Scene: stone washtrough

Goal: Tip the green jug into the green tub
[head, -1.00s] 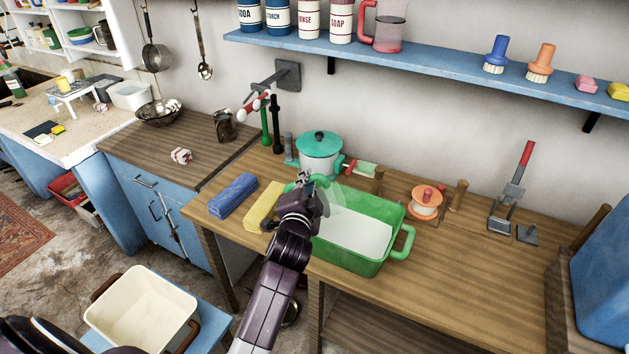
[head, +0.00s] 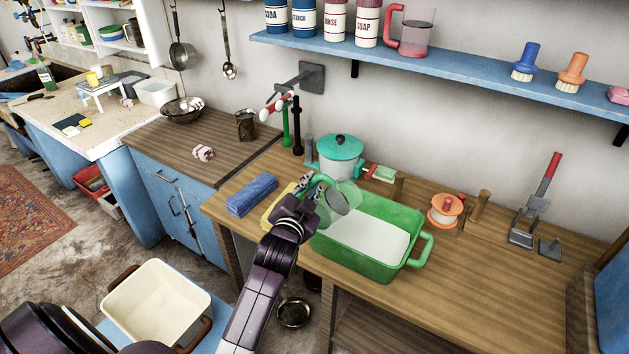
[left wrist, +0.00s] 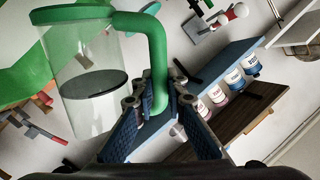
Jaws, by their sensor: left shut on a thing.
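The green jug (head: 346,192) is clear-walled with a green rim and handle. It is held tilted over the left end of the green tub (head: 418,251). A dark grey disc shows inside it; I cannot tell whether that is its base or its contents. My left gripper (head: 311,190) is shut on the jug's handle. The left wrist view shows the fingers (left wrist: 160,118) around the green handle (left wrist: 158,65), beside the clear body (left wrist: 85,100). The tub stands on the wooden counter, with a pale surface inside. My right gripper is not in view.
A teal-lidded pot (head: 340,158) stands behind the tub. A blue folded cloth (head: 251,194) and a yellow one (head: 278,207) lie to the left. An orange-and-white spool-like thing (head: 446,212) is right of the tub. The counter's front right is clear.

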